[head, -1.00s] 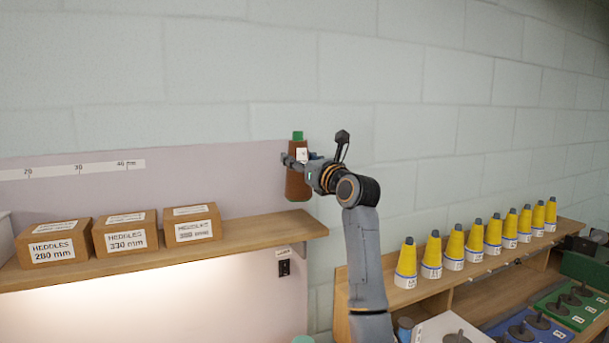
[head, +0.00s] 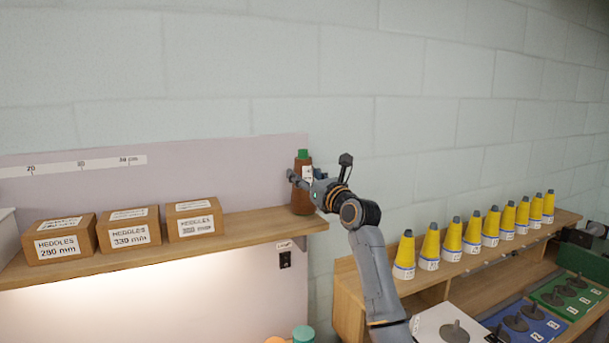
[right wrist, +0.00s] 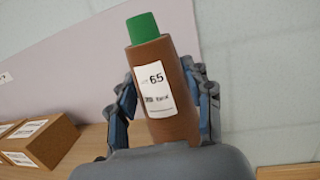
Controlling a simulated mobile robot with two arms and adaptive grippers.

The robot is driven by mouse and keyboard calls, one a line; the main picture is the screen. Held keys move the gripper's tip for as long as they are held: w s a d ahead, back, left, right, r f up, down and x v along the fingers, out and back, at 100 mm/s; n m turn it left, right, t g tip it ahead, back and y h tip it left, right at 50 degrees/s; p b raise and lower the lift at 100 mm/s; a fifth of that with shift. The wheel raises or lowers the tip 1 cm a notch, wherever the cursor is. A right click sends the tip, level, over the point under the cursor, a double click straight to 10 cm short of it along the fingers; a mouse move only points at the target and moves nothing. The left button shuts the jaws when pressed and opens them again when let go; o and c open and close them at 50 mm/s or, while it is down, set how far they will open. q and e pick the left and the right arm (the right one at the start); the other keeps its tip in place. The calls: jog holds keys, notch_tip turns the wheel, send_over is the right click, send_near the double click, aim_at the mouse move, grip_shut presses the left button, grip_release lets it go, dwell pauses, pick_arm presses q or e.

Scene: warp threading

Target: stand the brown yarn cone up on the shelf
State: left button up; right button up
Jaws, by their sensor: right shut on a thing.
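The brown yarn cone (head: 303,198) has a green tip and a white label. It is upright at the right end of the wooden shelf (head: 250,228) in the head view, its base at about the shelf's top; I cannot tell whether it bears fully on the board. My right gripper (head: 303,177) is shut on the cone around its middle. In the right wrist view the cone (right wrist: 174,119), labelled 65, stands between the two fingers of the right gripper (right wrist: 165,105). My left gripper is not in view.
Several heddle boxes (head: 129,228) stand on the shelf to the left, with bare board between them and the cone. Several yellow cones (head: 430,245) line a lower wooden rack at right. An outlet (head: 285,259) is below the shelf.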

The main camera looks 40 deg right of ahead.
jog(key=o, duration=1.4)
jog(key=shift+s+a, duration=0.1)
jog(key=shift+s, duration=0.25)
jog(key=b+v, duration=0.4)
jog(key=v, duration=0.7)
jog(key=shift+s, duration=0.15)
